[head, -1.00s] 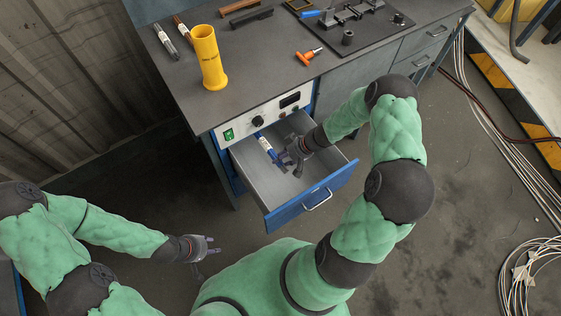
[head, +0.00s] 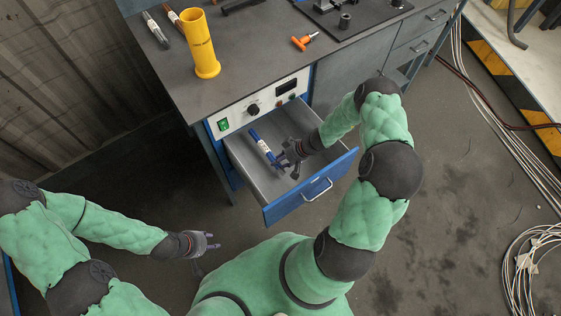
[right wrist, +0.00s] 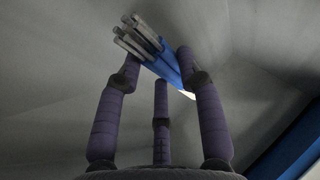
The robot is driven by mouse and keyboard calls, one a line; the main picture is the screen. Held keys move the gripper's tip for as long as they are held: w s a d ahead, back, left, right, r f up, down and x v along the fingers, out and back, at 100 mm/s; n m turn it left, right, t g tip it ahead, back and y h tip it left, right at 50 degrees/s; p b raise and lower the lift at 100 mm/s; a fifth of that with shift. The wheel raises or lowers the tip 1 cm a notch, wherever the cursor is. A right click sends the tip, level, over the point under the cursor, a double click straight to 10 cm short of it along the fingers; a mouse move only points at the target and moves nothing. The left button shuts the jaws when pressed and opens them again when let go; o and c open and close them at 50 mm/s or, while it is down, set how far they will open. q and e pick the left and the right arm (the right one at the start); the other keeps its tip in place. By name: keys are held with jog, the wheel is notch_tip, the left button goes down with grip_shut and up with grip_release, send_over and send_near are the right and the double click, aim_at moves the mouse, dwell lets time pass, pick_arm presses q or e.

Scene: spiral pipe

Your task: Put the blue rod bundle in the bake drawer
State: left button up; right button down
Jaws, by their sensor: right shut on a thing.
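The blue rod bundle (head: 263,145), a blue sleeve with a white label, is inside the open bake drawer (head: 326,192), near its middle. My right gripper (head: 281,162) reaches into the drawer and is shut on the near end of the bundle. In the right wrist view the bundle (right wrist: 160,62) lies slanted between the fingertips, its grey rod ends sticking out at the upper left. I cannot tell whether the bundle touches the drawer floor. My left gripper (head: 212,244) hangs empty with its fingers apart, left of the drawer and over the floor.
The drawer sits under a control panel (head: 255,105) with a green switch and a knob. Cables (head: 515,160) run along the floor at the right.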

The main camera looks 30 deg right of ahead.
jog(key=shift+r, duration=0.1)
jog(key=shift+f+b, duration=0.25)
jog(key=shift+b, duration=0.15)
jog(key=shift+f+b, duration=0.4)
jog(key=shift+b, duration=0.1)
jog(key=c, duration=0.8)
grip_release()
jog(key=shift+r, duration=0.15)
